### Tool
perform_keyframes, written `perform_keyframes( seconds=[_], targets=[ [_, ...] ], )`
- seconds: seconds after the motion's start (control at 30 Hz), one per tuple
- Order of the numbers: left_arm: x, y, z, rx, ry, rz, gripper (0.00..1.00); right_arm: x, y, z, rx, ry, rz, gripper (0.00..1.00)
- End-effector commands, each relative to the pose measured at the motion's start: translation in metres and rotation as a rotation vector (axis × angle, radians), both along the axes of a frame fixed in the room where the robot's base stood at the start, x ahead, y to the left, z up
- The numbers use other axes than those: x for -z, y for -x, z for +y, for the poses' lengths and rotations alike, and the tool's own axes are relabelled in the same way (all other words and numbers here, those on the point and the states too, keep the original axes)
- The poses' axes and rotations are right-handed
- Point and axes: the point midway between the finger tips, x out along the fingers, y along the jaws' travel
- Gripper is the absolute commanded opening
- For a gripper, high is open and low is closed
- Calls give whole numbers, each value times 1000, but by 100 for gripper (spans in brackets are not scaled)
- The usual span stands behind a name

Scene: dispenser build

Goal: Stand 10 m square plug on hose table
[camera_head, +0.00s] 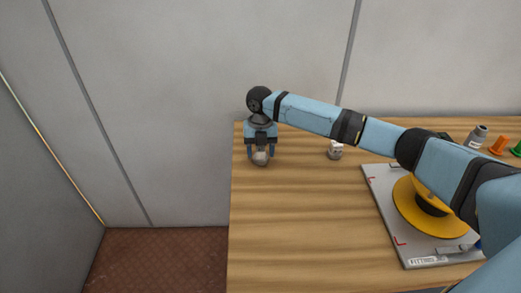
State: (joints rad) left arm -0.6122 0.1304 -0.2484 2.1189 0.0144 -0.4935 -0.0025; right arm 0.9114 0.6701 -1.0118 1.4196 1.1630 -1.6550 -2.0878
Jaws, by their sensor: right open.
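My right gripper (261,151) reaches down near the far left corner of the wooden table (290,220). It is open, with its fingers on either side of a small pale grey piece (261,159). The piece appears to stand on the table; I cannot tell whether the fingers touch it. A second small whitish piece (335,151) stands to the right, under my right arm. I cannot read a length on either piece or tell which is the square plug. My left gripper is not in view.
A grey board (385,205) with red corner marks and a label lies at the right. A yellow disc (408,205) with a dark centre sits on it, partly behind my arm. A grey fitting (478,135) and an orange piece (499,144) stand behind. The table's front left is clear.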

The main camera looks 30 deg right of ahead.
Motion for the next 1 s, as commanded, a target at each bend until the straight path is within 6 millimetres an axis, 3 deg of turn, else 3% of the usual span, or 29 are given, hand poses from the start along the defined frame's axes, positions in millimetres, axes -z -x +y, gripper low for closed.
perform_keyframes(
  seconds=[0.17, 0.6, 0.8, 1.0],
  targets=[
    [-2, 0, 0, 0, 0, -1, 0, -17, -2, -1, -1, -1, -1, 57],
    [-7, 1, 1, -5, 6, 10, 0, -104, -12, -5, 0, -1, -2, 57],
    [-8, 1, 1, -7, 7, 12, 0, -120, -13, -6, 0, 0, 0, 57],
    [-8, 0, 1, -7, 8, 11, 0, -122, -13, -6, 0, 0, 1, 57]
  ],
)
